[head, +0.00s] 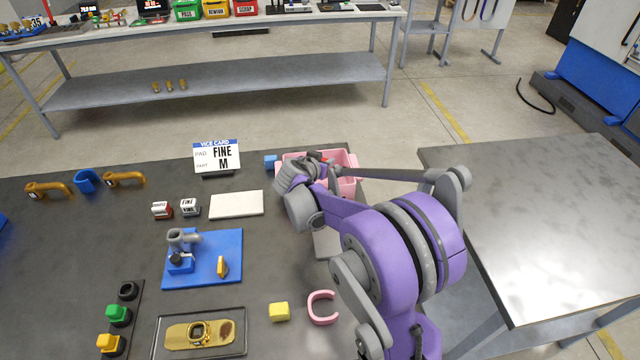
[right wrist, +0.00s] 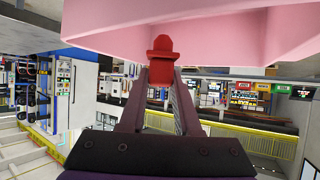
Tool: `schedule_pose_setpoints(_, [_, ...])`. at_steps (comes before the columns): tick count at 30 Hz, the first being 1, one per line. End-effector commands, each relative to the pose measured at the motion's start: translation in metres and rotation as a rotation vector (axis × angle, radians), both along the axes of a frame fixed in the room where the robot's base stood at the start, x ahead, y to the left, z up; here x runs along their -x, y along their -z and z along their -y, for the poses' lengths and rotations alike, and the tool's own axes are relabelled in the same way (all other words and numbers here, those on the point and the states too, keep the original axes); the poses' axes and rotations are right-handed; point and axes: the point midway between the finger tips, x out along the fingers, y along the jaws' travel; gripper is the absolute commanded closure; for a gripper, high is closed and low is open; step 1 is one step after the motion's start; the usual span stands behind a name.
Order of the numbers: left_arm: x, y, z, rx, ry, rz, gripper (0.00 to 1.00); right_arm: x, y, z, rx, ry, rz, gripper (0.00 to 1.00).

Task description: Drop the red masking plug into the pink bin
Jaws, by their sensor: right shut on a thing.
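The pink bin (head: 346,160) stands at the back right of the dark table, partly hidden behind my right arm in the head view. Its pink wall (right wrist: 250,30) fills the top of the right wrist view. My right gripper (right wrist: 160,82) is shut on the red masking plug (right wrist: 160,52), which sits between the fingertips close to the bin. In the head view the right gripper (head: 318,165) is at the bin, and the plug is hidden there. I cannot tell whether the plug is inside the rim. My left gripper is not in view.
A blue fixture plate (head: 205,272), a white block (head: 237,204), a yellow block (head: 279,311) and a pink C-shaped piece (head: 322,308) lie on the table. A card sign (head: 217,158) stands left of the bin. A gap separates this table from the grey table (head: 545,220) at right.

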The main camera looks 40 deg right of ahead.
Motion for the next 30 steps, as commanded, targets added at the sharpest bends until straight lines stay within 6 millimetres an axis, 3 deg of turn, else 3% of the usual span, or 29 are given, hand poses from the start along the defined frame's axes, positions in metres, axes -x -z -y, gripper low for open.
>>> schedule_pose_setpoints(9, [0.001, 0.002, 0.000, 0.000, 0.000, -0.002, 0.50, -0.001, 0.003, 0.000, 0.000, 0.000, 0.002, 1.00])
schedule_pose_setpoints(10, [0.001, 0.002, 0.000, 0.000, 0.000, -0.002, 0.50, -0.001, 0.003, 0.000, 0.000, -0.001, 0.002, 0.63])
schedule_pose_setpoints(15, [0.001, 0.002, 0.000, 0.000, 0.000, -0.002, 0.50, -0.001, 0.003, 0.000, 0.000, 0.000, 0.002, 0.34])
schedule_pose_setpoints(25, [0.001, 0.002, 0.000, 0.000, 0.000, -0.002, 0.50, 0.000, 0.001, -0.002, 0.000, -0.001, 0.002, 0.34])
schedule_pose_setpoints(30, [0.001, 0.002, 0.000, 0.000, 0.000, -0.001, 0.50, 0.010, -0.009, -0.019, -0.002, -0.004, 0.003, 0.34])
